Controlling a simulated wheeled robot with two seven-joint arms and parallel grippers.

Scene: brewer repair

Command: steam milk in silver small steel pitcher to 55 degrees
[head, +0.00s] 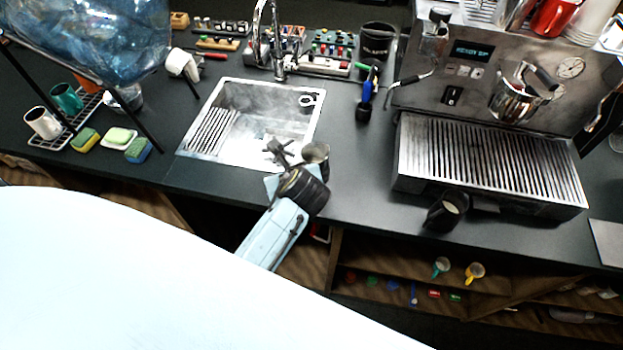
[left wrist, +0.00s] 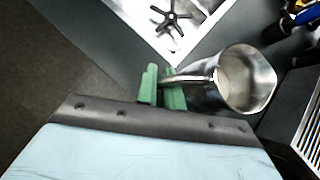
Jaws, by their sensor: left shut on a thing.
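A small silver steel pitcher (head: 316,152) is held by its handle in my left gripper (head: 291,172), over the counter just right of the sink's front corner. In the left wrist view the green fingers (left wrist: 163,88) are closed on the handle of the pitcher (left wrist: 247,80). Its mouth faces the camera and the inside looks pale grey; I cannot tell how much milk is in it. The espresso machine (head: 490,65) stands at the right with a lit display. Its steam wand (head: 411,79) sticks out at the left side, apart from the pitcher. My right gripper is not in view.
A blue-handled tool (head: 367,90) and a black canister (head: 377,42) stand left of the machine. The sink (head: 225,143) is at left. The counter between sink and machine is mostly clear.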

